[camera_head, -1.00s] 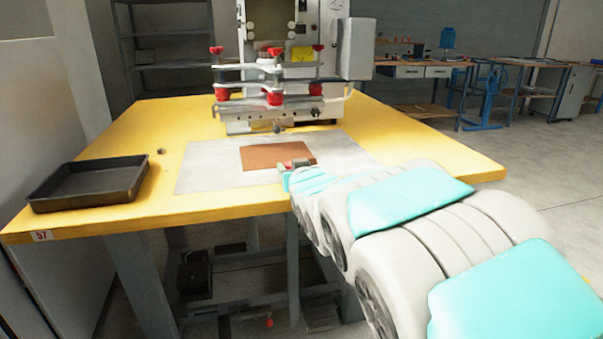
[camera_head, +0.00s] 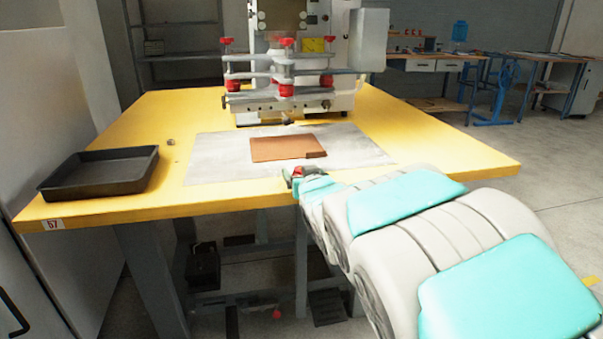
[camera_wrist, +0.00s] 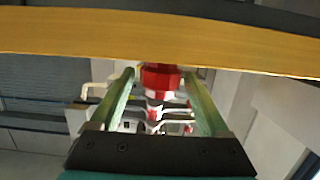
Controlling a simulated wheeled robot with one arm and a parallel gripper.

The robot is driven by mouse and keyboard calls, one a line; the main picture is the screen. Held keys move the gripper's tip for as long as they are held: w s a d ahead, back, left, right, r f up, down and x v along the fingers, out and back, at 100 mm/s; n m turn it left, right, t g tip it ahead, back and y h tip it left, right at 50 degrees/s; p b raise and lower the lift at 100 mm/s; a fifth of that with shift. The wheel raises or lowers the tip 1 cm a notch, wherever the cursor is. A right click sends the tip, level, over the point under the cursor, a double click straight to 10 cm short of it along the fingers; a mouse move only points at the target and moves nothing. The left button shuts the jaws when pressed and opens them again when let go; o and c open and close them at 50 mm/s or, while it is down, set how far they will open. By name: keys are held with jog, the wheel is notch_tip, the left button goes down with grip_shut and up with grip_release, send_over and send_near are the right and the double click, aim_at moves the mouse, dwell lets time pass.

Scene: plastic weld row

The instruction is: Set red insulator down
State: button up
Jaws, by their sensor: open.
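A red piece, which looks like the red insulator (camera_wrist: 162,77), shows between the two green fingers of my gripper (camera_wrist: 158,72) in the wrist view. In the head view a small patch of red (camera_head: 299,171) shows at my gripper (camera_head: 293,175), by the front edge of the grey mat. My gripper is open, with its fingers spread on either side of the red piece. I cannot tell whether the piece touches a finger or rests on a surface. Much of it is hidden in the head view.
The yellow table (camera_head: 195,105) carries a grey mat (camera_head: 215,160) with a brown sheet (camera_head: 285,148). The welding machine (camera_head: 290,85), with red knobs, stands behind. A black tray (camera_head: 100,172) is at the left. The table's right side is clear.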

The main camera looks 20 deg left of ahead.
jog(key=shift+r, duration=0.1)
jog(key=shift+s, duration=0.1)
jog(key=b+v, duration=0.1)
jog(key=v, duration=1.1)
jog(key=shift+r, duration=0.1)
jog(key=d+f+m+g+h, duration=0.1)
jog(key=d+f+h, duration=0.15)
jog(key=d, duration=0.35)
jog(key=d+f+m+g+h, duration=0.1)
jog(key=d+f+h, duration=0.1)
jog(key=d+f, duration=0.25)
jog(key=s+d+f+m+g+h, duration=0.1)
jog(key=s+d+f+g, duration=0.3)
jog(key=s+d, duration=0.6)
jog(key=s+d+f+m+g+h, duration=0.2)
jog(key=s+d+f+g+h, duration=0.1)
jog(key=s+d+f+g, duration=0.2)
jog(key=s+d+f, duration=0.2)
jog(key=s+d, duration=0.2)
jog(key=s, duration=0.1)
jog(key=shift+s+d, duration=0.35)
jog(key=shift+d, duration=0.05)
jog(key=shift+o, duration=0.4)
jog(key=s+d+m+g, duration=0.1)
jog(key=s+g, duration=0.3)
jog(key=s, duration=0.9)
jog(key=shift+d+f, duration=0.35)
jog(key=shift+d, duration=0.35)
jog(key=shift+w, duration=0.1)
